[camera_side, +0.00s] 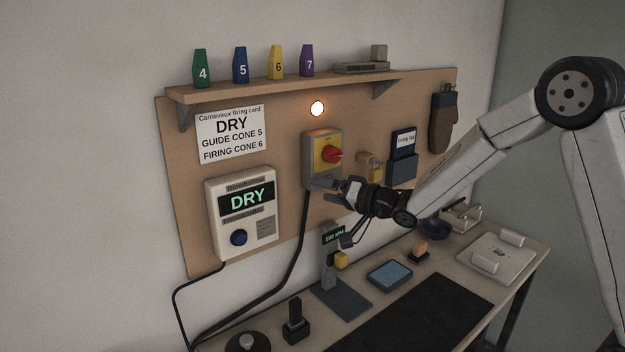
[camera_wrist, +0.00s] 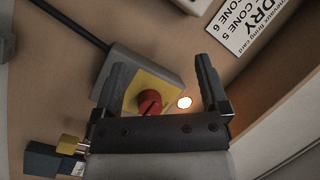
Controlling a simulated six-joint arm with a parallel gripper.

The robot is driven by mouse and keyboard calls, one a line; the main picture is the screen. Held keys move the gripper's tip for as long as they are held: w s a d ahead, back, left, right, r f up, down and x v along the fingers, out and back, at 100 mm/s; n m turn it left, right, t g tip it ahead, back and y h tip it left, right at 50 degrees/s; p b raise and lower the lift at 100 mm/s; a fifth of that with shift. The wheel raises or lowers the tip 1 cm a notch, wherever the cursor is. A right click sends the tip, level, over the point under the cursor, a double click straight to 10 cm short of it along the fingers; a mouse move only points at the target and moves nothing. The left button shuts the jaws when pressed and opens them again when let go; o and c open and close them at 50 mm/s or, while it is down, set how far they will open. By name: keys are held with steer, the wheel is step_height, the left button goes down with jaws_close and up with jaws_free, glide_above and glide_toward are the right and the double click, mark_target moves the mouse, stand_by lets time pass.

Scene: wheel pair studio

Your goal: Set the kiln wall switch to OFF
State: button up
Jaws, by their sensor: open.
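The kiln wall switch (camera_side: 322,160) is a grey box with a yellow plate and a red rotary knob (camera_side: 332,155), mounted on the brown wall board. The round lamp (camera_side: 317,108) above it is lit. The switch box also shows in the wrist view (camera_wrist: 133,75), with its red knob (camera_wrist: 150,102) partly behind my gripper. My gripper (camera_side: 328,190) is open and empty, just below and in front of the switch in the side view. In the wrist view its two fingers (camera_wrist: 162,85) stand apart, with the left finger overlapping the yellow plate. I cannot tell whether anything touches.
A yellow padlock (camera_side: 374,168) hangs right of the switch, beside a blue card holder (camera_side: 402,170). The programmer box (camera_side: 241,215) reads DRY at left. A shelf (camera_side: 285,88) with numbered cones projects above. The bench (camera_side: 520,275) below holds several items.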

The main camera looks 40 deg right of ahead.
mark_target(338, 157)
steer(key=s+d+r+m+t+h, duration=0.1)
steer(key=d+r+m+h, duration=0.3)
steer(key=d, duration=0.4)
steer(key=shift+s+d+r+t, duration=0.15)
steer(key=shift+s+d+t, duration=0.2)
steer(key=shift+s, duration=0.15)
steer(key=shift+w+a, duration=0.15)
steer(key=shift+w, duration=1.15)
steer(key=shift+w+a, duration=0.2)
steer(key=shift+w, duration=1.05)
steer(key=shift+w+a, duration=0.15)
steer(key=shift+w, duration=1.15)
jaws_close()
